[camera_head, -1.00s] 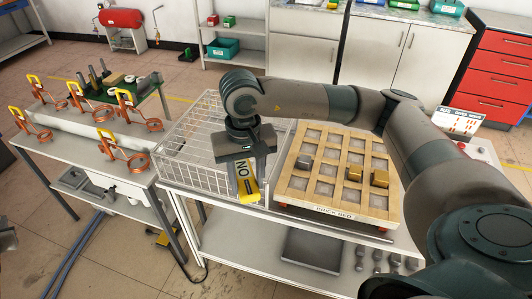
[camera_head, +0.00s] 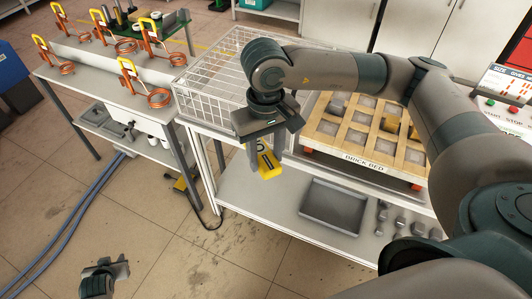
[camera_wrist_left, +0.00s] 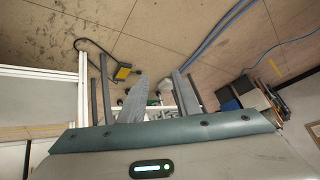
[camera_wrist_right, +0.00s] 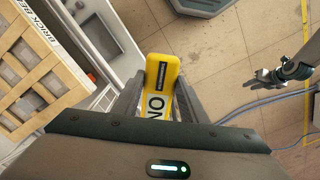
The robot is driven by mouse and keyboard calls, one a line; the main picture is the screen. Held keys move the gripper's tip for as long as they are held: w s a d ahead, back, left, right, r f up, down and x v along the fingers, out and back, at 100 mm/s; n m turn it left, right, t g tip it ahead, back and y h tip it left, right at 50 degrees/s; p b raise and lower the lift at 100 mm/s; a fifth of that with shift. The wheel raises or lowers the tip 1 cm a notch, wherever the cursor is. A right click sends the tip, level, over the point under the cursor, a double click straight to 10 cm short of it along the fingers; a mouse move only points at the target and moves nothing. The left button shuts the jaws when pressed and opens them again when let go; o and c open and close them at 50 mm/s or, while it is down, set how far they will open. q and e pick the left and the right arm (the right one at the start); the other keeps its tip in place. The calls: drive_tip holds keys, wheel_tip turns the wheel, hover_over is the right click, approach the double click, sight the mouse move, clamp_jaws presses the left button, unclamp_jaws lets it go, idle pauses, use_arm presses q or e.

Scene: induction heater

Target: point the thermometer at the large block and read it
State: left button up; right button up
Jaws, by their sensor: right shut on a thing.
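My right gripper (camera_head: 268,150) is shut on a yellow thermometer (camera_head: 268,162), held in front of the rack and above the lower shelf. No reading can be made out. My left gripper (camera_head: 105,272) is low at the left over the floor, open and empty; its fingers (camera_wrist_left: 158,95) stand apart. I cannot tell which block is the large one.
A white wire rack (camera_head: 215,75) stands left of the brick bed. A bench at the left carries several copper coils (camera_head: 128,85) with yellow tags. A grey tray (camera_head: 333,208) lies on the lower shelf. A sign (camera_head: 507,85) stands at the right. The floor in front is clear.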

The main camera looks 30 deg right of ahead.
use_arm(q)
drive_tip(key=s+d+f+g+b, duration=0.1)
drive_tip(key=s+d+f+b, duration=0.2)
drive_tip(key=s+f, duration=0.5)
drive_tip(key=s+d+f+g+b, duration=0.2)
drive_tip(key=s+f, duration=0.6)
drive_tip(key=s, duration=0.5)
drive_tip(key=s+d+f+g+h+b, duration=0.1)
drive_tip(key=s+d+f+b, duration=0.2)
drive_tip(key=s+f, duration=0.5)
drive_tip(key=s+d, duration=0.1)
drive_tip(key=s, duration=0.2)
drive_tip(key=shift+s+d+g+b, duration=0.25)
drive_tip(key=shift+s+g+b, duration=0.05)
drive_tip(key=shift+g+b, duration=0.1)
